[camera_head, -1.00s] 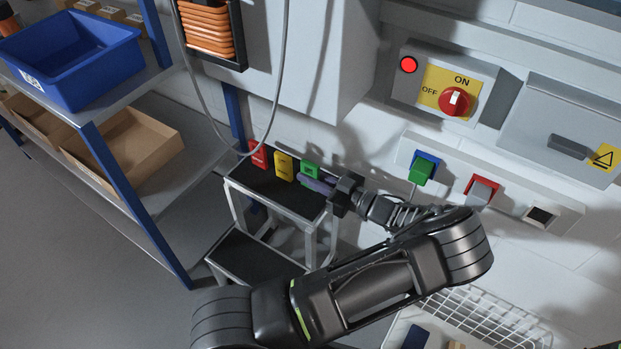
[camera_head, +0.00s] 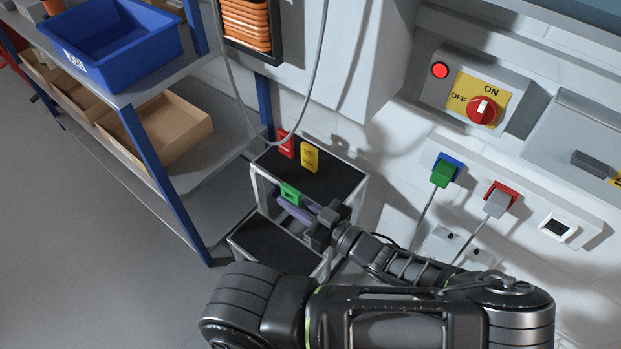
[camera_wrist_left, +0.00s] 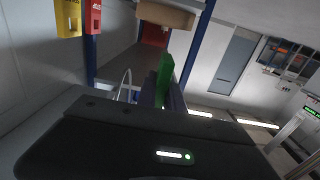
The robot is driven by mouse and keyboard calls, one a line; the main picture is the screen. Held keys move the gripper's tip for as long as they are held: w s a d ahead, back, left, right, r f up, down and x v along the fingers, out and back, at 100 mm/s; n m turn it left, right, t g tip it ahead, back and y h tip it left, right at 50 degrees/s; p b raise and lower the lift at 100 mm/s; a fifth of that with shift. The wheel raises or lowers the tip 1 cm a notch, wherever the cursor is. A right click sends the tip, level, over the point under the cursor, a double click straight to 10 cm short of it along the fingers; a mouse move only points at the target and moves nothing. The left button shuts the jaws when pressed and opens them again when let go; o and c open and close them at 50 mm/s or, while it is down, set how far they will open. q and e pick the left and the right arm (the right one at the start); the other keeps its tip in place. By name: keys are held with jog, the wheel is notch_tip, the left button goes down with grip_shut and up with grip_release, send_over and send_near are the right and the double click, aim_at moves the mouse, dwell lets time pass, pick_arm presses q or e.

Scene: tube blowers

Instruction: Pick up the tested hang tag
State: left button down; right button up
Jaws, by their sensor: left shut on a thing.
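My left gripper (camera_head: 296,209) is shut on a green tag (camera_head: 291,193), which stands out past its fingertips. The tag is held off the step stool's top, near its front edge. In the left wrist view the green tag (camera_wrist_left: 164,76) shows edge-on between the fingers (camera_wrist_left: 168,97). A red tag (camera_head: 286,145) and a yellow tag (camera_head: 310,157) stand at the back of the stool's black top step (camera_head: 334,183). Any print on the green tag cannot be read. My right gripper is out of view.
A shelf with a blue bin (camera_head: 112,45) and cardboard boxes (camera_head: 158,131) stands left of the stool. A grey cable (camera_head: 318,75) hangs behind it. A wall panel with an ON/OFF switch (camera_head: 482,109) and plugged sockets is at right. Open floor lies front left.

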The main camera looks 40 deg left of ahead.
pick_arm(q)
jog(key=shift+s+d, duration=0.15)
jog(key=shift+s, duration=1.3)
jog(key=shift+f, duration=0.1)
jog(key=w+d+r+m+t+h, duration=0.1)
jog(key=w+d+r+m+t, duration=0.2)
jog(key=w, duration=0.4)
jog(key=w+d+r+m+t, duration=0.1)
jog(key=w+d+m+t, duration=0.15)
jog(key=w+t, duration=0.4)
jog(key=w+d+r+m+t+h, duration=0.2)
jog(key=w+d+r, duration=0.2)
jog(key=d, duration=0.2)
jog(key=w+d+r+m+t+h, duration=0.1)
jog(key=w+d+r+m+t, duration=0.1)
jog(key=w+d+r, duration=0.35)
notch_tip(320, 180, up, 11)
jog(key=s+d+p, duration=0.1)
jog(key=s+p, duration=0.1)
jog(key=p, duration=1.7)
jog(key=shift+n+g, duration=0.35)
